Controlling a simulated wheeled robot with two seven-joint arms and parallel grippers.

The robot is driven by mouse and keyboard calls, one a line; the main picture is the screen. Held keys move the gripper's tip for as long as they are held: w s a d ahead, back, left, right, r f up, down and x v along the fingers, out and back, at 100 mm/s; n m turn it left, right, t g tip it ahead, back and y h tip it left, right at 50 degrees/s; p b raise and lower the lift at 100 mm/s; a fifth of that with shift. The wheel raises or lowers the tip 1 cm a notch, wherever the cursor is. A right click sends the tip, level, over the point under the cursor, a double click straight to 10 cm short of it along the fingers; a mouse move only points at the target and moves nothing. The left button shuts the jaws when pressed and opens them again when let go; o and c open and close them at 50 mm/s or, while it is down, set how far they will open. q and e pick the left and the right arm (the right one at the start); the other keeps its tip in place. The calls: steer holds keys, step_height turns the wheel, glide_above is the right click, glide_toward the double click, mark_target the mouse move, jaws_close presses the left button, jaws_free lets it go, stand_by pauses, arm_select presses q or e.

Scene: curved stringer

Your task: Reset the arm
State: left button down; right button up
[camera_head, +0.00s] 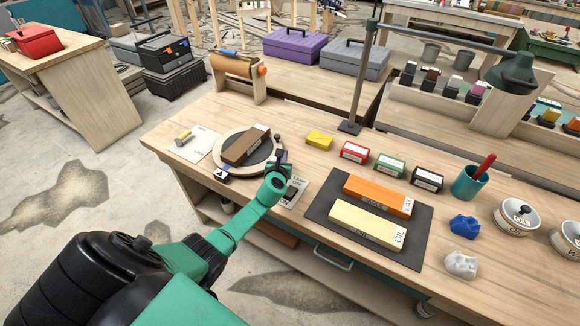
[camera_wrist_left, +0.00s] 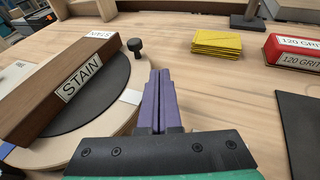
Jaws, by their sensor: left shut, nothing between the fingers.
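My left arm (camera_head: 225,235) is green and black and reaches in from the lower left over the workbench. My left gripper (camera_head: 279,160) is at the right edge of the round turntable. In the left wrist view its purple fingers (camera_wrist_left: 161,95) are shut together with nothing between them. A brown wooden block (camera_head: 246,145) lies on the turntable (camera_head: 222,166); its STAIN label (camera_wrist_left: 80,80) shows in the left wrist view. The block is left of the fingers and apart from them. My right gripper is not in view.
Yellow sheets (camera_head: 319,140) and several grit boxes, one red (camera_head: 354,153), stand right of the gripper. A dark mat (camera_head: 345,241) holds an orange block (camera_head: 378,195) and a cream block (camera_head: 367,224). A lamp post (camera_head: 362,75) rises behind. Open wood lies between the gripper and yellow sheets.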

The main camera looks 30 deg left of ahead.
arm_select(q)
steer(key=shift+s+d+r+p, duration=0.25)
steer(key=shift+s+d+p, duration=0.05)
steer(key=shift+s+d, duration=0.1)
steer(key=s+d, duration=0.1)
steer(key=s+d+r+p, duration=0.1)
steer(key=s+d+p, duration=0.1)
steer(key=s+d, duration=0.1)
steer(key=shift+r, duration=0.4)
steer(key=shift+s+d+r, duration=0.1)
steer(key=shift+s+d, duration=0.1)
steer(key=shift+s, duration=0.05)
steer(key=shift+a, duration=0.1)
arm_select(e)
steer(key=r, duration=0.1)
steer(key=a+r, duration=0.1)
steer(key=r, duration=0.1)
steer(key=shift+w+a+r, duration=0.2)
